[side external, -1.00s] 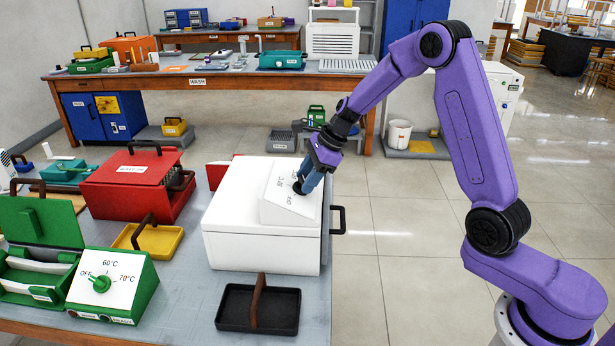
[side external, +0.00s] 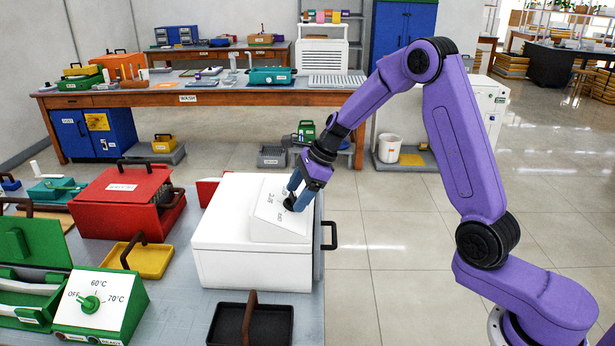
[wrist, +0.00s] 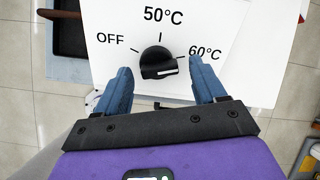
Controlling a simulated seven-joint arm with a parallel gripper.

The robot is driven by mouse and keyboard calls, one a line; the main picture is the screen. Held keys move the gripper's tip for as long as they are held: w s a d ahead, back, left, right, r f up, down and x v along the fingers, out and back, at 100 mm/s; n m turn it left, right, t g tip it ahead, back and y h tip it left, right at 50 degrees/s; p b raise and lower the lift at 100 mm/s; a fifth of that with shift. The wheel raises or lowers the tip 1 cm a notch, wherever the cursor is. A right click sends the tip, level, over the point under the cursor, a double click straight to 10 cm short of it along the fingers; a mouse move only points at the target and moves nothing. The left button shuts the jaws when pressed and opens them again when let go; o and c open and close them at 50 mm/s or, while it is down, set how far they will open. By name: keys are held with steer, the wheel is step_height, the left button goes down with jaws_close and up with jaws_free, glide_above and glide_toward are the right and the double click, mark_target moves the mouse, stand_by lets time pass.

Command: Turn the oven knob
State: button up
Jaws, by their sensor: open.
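The oven is a white box (side external: 240,262) with a sloped dial panel (side external: 266,214) on top. Its black round knob (wrist: 158,58) shows in the wrist view on the white panel (wrist: 110,22), marked OFF, 50°C and 60°C. The knob's white mark lies toward the right, on the 60°C side. My gripper (wrist: 160,69) is open, with one blue finger on each side of the knob and visible gaps between. In the side view my gripper (side external: 296,191) is at the knob (side external: 290,203), which its fingers partly cover.
A green box with a green knob (side external: 90,303), a yellow tray (side external: 152,262) and a red box (side external: 120,205) stand to the left. A black tray (side external: 225,325) lies in front of the oven. A dark handle (side external: 331,236) sticks out of the oven's right side.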

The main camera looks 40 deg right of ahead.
steer(key=v, duration=1.7)
steer(key=shift+s, duration=0.1)
